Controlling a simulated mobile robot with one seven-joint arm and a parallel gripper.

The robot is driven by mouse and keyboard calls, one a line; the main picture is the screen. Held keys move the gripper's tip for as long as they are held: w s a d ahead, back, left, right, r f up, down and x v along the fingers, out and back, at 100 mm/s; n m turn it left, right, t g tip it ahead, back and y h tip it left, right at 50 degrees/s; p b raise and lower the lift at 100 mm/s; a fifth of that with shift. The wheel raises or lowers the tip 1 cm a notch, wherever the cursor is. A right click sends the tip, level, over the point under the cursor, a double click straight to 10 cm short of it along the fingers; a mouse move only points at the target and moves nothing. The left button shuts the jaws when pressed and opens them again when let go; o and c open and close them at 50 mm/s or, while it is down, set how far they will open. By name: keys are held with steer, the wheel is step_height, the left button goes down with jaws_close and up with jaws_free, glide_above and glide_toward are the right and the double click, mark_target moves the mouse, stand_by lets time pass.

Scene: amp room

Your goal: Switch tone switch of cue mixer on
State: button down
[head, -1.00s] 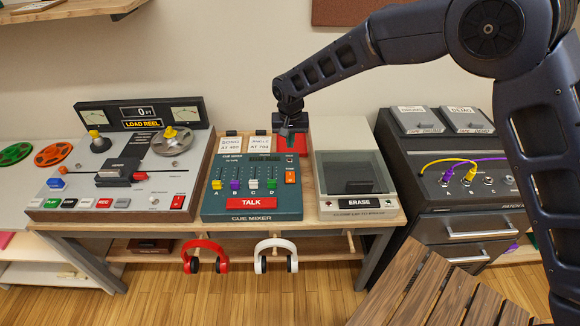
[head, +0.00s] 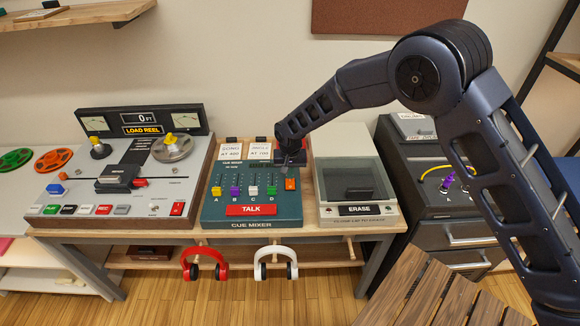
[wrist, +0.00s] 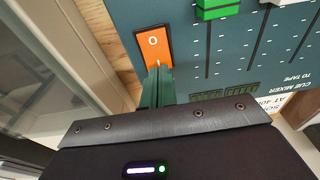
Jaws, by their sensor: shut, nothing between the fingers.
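The cue mixer (head: 213,213) is a teal panel in the middle of the bench. Its orange rocker switch (head: 291,184) is at the right side, beside the faders; I cannot read a tone label there. In the wrist view the orange switch (wrist: 152,45) shows a white O at its far end and an I mark at its near end. My gripper (head: 287,168) is over the upper right of the mixer. In the wrist view its green fingers (wrist: 158,74) are shut and empty, with tips at the I end. I cannot tell whether they touch it.
Coloured faders, among them a green one (wrist: 216,8), lie beside the switch. A red TALK bar (head: 251,210) is at the mixer's front. The eraser unit (head: 358,211) stands close on the right, and the reel deck (head: 60,190) on the left. Cards (head: 231,151) stand behind the mixer.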

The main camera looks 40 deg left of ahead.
steer(key=shift+f, duration=0.4)
steer(key=shift+w+f, duration=0.15)
steer(key=shift+f, duration=0.1)
stand_by(0.3)
steer(key=shift+s+d+r, duration=0.35)
steer(key=shift+s+d, duration=0.1)
steer(key=shift+s, duration=0.1)
step_height(320, 180, up, 14)
steer(key=w+a, duration=0.1)
stand_by(0.5)
steer(key=shift+w+a, duration=0.1)
steer(key=shift+w, duration=0.05)
stand_by(0.4)
